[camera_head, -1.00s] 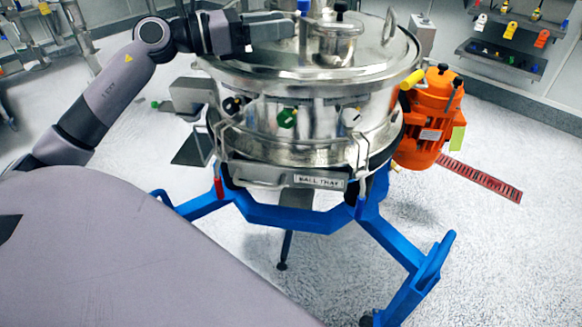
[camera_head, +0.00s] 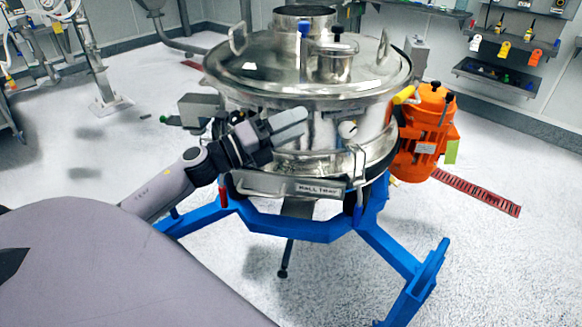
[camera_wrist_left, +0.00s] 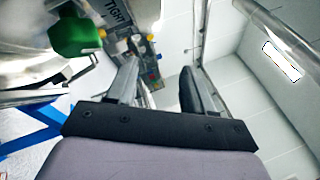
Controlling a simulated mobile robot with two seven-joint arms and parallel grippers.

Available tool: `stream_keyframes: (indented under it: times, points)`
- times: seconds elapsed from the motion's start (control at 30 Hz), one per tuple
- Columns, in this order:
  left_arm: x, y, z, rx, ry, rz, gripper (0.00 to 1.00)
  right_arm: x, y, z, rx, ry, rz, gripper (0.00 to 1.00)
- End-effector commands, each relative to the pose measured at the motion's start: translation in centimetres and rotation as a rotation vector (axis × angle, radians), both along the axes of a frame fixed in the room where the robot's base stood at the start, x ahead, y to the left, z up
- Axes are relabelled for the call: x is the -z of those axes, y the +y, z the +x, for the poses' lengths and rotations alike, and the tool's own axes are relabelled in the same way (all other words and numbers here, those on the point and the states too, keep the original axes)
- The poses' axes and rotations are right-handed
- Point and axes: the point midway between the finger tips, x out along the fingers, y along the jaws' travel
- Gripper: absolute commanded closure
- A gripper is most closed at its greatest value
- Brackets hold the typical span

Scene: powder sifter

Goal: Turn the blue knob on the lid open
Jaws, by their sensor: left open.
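My left gripper (camera_head: 300,122) is in front of the sifter's drum, below the lid rim and well below the blue knob. It is open and empty. In the left wrist view my two fingers (camera_wrist_left: 158,82) stand apart with nothing between them. A green knob (camera_wrist_left: 76,36) shows there to the left of the fingers, near a plate reading "TIGHT". The blue knob cannot be made out in that view. My right gripper is not in view.
An orange motor (camera_head: 425,140) is fixed at the sifter's right side. A blue stand (camera_head: 315,228) carries the sifter. Lid handles (camera_head: 383,46) rise from the rim. Wall shelves (camera_head: 500,78) with coloured tags are at the back right. The floor around is mostly clear.

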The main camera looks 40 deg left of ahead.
Motion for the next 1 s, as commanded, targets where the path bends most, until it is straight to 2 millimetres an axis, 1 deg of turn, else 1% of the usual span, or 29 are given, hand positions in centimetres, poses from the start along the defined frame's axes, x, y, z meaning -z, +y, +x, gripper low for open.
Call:
stream_keyframes:
  times: [0.03,0.2,0.3,0.43,0.63,0.9,0.93,1.0]
  points:
    - [1.1,-0.3,-0.3,-0.008,0.038,-0.064,0.48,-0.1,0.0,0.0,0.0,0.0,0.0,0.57]
    - [4.3,-0.8,-0.9,-0.04,0.148,-0.26,0.48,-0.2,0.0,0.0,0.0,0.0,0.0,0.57]
    - [5.9,-1.0,-1.4,-0.06,0.202,-0.352,0.48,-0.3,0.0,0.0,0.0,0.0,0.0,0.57]
    - [7.4,-1.3,-1.8,-0.079,0.256,-0.439,0.48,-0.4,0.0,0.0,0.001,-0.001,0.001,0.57]
    - [8.5,-1.5,-2.2,-0.094,0.293,-0.502,0.48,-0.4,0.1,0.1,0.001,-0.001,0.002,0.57]
    - [8.6,-1.5,-2.2,-0.095,0.296,-0.506,0.48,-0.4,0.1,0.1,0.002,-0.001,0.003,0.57]
    - [8.6,-1.5,-2.2,-0.095,0.295,-0.507,0.46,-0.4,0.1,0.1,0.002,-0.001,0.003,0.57]
    - [8.6,-1.5,-2.2,-0.095,0.295,-0.506,0.46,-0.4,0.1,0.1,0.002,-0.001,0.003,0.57]
